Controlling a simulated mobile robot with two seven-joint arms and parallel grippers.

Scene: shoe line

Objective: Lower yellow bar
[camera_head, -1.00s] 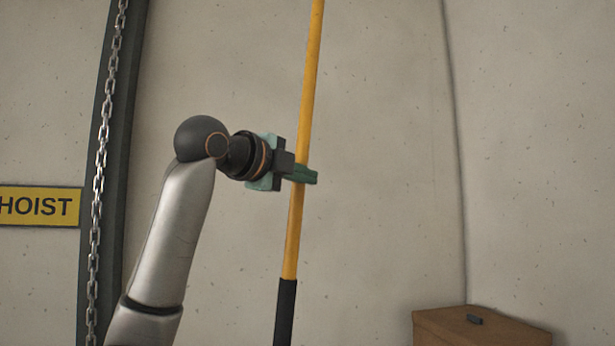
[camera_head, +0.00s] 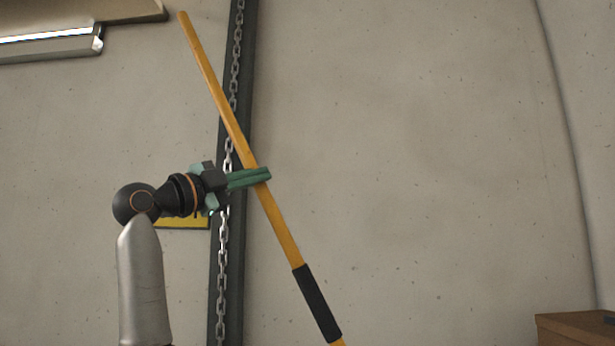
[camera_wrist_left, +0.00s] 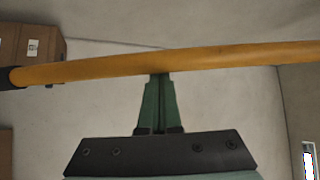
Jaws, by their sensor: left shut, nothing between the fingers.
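The yellow bar (camera_head: 224,100) hangs slanted in the head view, its top leaning left and its black sleeve (camera_head: 317,303) at the lower right. My left gripper (camera_head: 264,174) lies across the bar's middle in that view, with its green fingers in front of it. In the left wrist view the bar (camera_wrist_left: 230,56) runs sideways just past the tips of the left gripper (camera_wrist_left: 160,78). Those fingers are closed together with nothing between them. I cannot tell whether the tips touch the bar. My right gripper is not in view.
A metal chain (camera_head: 222,270) hangs along a dark post (camera_head: 240,200) behind the bar. A yellow sign (camera_head: 182,222) is mostly hidden behind my left wrist. A brown box (camera_head: 575,325) stands at the lower right. A lamp (camera_head: 50,45) is at the upper left.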

